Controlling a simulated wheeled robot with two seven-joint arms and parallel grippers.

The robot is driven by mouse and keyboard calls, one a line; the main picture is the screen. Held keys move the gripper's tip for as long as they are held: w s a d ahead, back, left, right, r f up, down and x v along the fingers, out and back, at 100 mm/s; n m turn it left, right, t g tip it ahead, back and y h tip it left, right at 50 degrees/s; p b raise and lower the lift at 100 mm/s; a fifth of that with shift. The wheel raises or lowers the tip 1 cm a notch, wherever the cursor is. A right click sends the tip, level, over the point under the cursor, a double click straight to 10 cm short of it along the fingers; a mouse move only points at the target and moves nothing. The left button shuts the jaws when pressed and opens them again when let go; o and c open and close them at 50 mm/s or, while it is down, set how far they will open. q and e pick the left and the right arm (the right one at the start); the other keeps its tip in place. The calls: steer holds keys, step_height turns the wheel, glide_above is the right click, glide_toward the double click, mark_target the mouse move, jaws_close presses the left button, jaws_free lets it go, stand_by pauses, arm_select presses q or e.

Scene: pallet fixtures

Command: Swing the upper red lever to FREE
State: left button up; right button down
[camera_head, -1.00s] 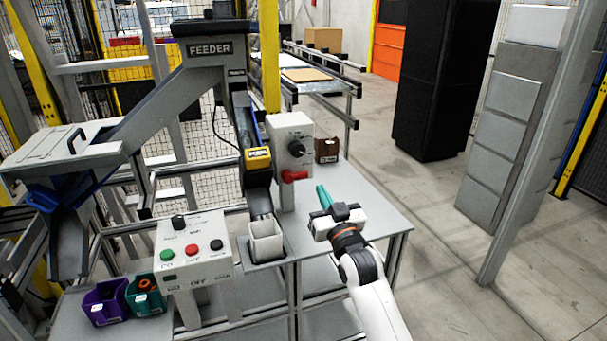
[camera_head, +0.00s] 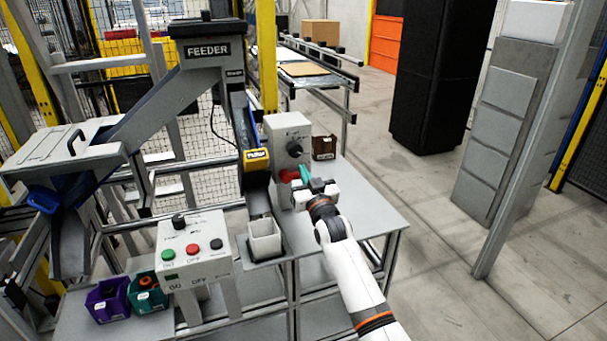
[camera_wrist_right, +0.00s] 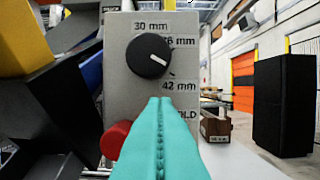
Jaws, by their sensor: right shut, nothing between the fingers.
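A red lever (camera_head: 288,175) sits low on the front of a light grey control box (camera_head: 279,130), under a black knob (camera_head: 294,149). In the right wrist view the rounded red lever (camera_wrist_right: 114,140) shows left of the teal fingers, partly hidden by them. Lettering ending in "LD" shows right of the fingers; I cannot see the word FREE. My right gripper (camera_head: 305,173) has its teal fingers shut and empty, close beside the lever on its right. I cannot tell whether they touch it. My left gripper is out of view.
A brown bin (camera_head: 324,147) stands right of the box. A white square cup (camera_head: 264,237) stands in front of it, below the feeder chute (camera_head: 248,135). A button box (camera_head: 193,250) and purple and teal bins are at lower left. The grey table (camera_head: 370,218) is clear at right.

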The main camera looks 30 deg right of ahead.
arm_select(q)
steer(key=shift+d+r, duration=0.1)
arm_select(e)
steer(key=shift+w+f, duration=0.3)
steer(key=shift+f, duration=0.3)
steer(key=shift+d, duration=0.15)
steer(key=shift+d+f, duration=0.1)
steer(key=shift+a+m, duration=0.2)
steer(key=shift+m, duration=0.3)
arm_select(q)
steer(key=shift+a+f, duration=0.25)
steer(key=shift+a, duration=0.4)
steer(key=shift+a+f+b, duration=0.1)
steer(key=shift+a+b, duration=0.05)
steer(key=shift+b, duration=0.15)
arm_select(e)
steer(key=shift+d+f+m, duration=0.1)
steer(key=shift+d+m, duration=0.1)
steer(key=shift+m, duration=0.1)
